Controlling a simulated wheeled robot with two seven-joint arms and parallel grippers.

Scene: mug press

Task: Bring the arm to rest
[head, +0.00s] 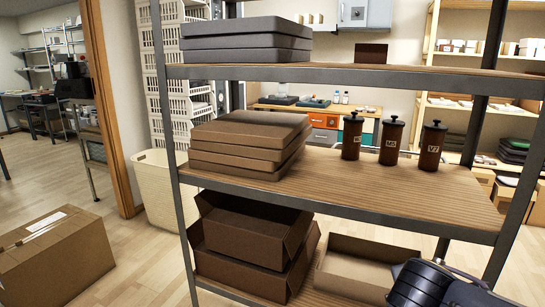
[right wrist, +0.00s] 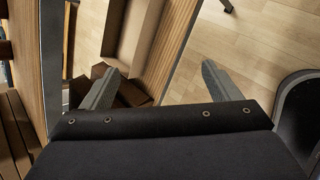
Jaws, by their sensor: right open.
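My right gripper (right wrist: 160,67) is open in the right wrist view. Its two grey fingers are wide apart with nothing between them. Beyond them are wooden shelf boards, a grey post and an open brown box. In the head view, a dark, rounded part that looks like my right arm shows at the bottom right, in front of the lower shelf; the gripper itself does not show there. My left gripper is in neither view. Three brown canisters with black lids, left (head: 352,138), middle (head: 391,144) and right (head: 431,149), stand upright on the middle shelf.
The metal-framed shelf rack (head: 400,198) fills the middle and right. Flat brown boxes (head: 240,150) lie left of the canisters. Open boxes (head: 250,240) are below, dark boxes (head: 245,45) above. A carton (head: 55,262) stands on the floor at left. Some floor beside it is clear.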

